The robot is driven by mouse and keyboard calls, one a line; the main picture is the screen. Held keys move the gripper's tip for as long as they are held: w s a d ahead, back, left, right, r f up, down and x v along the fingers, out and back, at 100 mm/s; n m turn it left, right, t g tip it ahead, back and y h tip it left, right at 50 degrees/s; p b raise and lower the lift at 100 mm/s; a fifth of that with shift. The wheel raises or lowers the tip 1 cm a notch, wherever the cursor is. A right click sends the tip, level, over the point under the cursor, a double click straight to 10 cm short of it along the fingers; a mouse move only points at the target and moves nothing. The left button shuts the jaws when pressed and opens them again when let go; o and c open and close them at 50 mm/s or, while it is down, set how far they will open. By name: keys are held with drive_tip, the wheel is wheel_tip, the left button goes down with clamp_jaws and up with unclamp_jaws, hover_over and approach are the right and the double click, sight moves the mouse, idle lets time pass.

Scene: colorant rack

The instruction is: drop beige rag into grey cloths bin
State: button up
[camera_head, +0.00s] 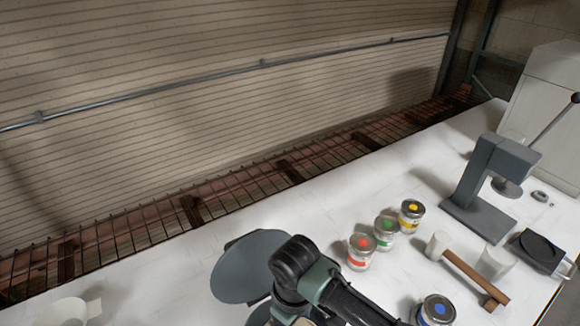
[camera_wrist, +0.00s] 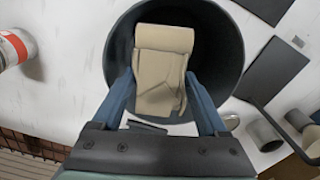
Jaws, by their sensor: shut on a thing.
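The beige rag (camera_wrist: 163,75) is folded and held between the two blue fingers of my gripper (camera_wrist: 159,92) in the wrist view. My gripper is shut on it. Behind the rag is the round, dark grey cloths bin (camera_wrist: 236,50), so the rag appears over or within its opening. I cannot tell how far the rag is above the bin's bottom. In the head view a grey round shape (camera_head: 243,270), seemingly the bin, stands on the white table beside my arm. My arm covers part of it there, and the rag is not visible.
Cans with red (camera_head: 360,256), green (camera_head: 384,233) and yellow (camera_head: 411,216) marks stand right of my arm; a blue-marked can (camera_head: 435,311) is nearer. A mallet (camera_head: 464,272), a grey stand (camera_head: 480,185) and a black-topped device (camera_head: 541,250) are farther right. The table's back is clear.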

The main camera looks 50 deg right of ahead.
drive_tip(key=o, duration=1.1)
drive_tip(key=shift+r, duration=0.1)
wheel_tip(320, 180, up, 13)
drive_tip(key=b, duration=0.2)
drive_tip(key=shift+b, duration=0.3)
